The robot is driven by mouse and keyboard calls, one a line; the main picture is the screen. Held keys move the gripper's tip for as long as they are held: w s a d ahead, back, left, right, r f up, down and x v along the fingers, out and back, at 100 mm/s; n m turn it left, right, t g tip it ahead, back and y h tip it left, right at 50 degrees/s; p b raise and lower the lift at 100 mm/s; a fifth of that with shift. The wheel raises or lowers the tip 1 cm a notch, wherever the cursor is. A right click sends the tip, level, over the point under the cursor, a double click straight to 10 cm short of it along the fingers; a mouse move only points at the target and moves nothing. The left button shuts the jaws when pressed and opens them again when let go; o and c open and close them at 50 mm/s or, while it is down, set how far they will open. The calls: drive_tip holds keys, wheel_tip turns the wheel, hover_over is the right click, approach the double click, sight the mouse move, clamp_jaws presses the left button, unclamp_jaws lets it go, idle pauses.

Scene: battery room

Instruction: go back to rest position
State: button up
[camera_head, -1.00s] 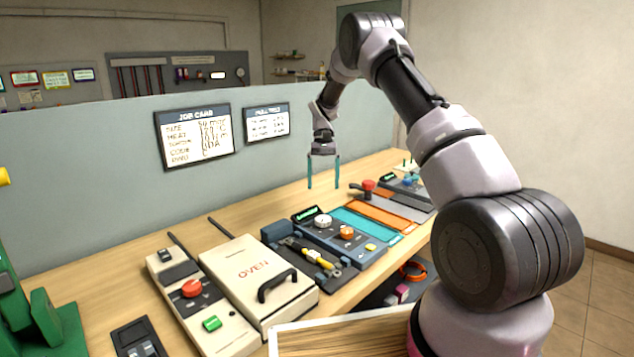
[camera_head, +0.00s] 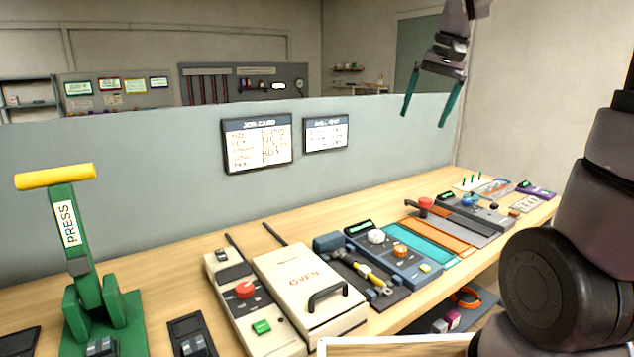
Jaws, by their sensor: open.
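My gripper (camera_head: 431,100) hangs at the upper right of the head view, with its two teal fingers apart and nothing between them. It is well above the bench, in front of the upper edge of the grey-blue partition. My arm comes in from the right edge, and its middle links are out of the picture.
The wooden bench (camera_head: 170,270) carries a green press (camera_head: 104,310) with a yellow handle, a cream oven (camera_head: 305,285), a blue device with knobs (camera_head: 395,252), and teal and orange mats. A job card (camera_head: 257,145) hangs on the partition (camera_head: 110,170). The air around my gripper is clear.

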drive_tip(key=s+d+t, duration=0.1)
drive_tip(key=s+t, duration=0.3)
drive_tip(key=s, duration=1.2)
drive_tip(key=shift+r+m, duration=0.3)
drive_tip(key=shift+m, duration=0.1)
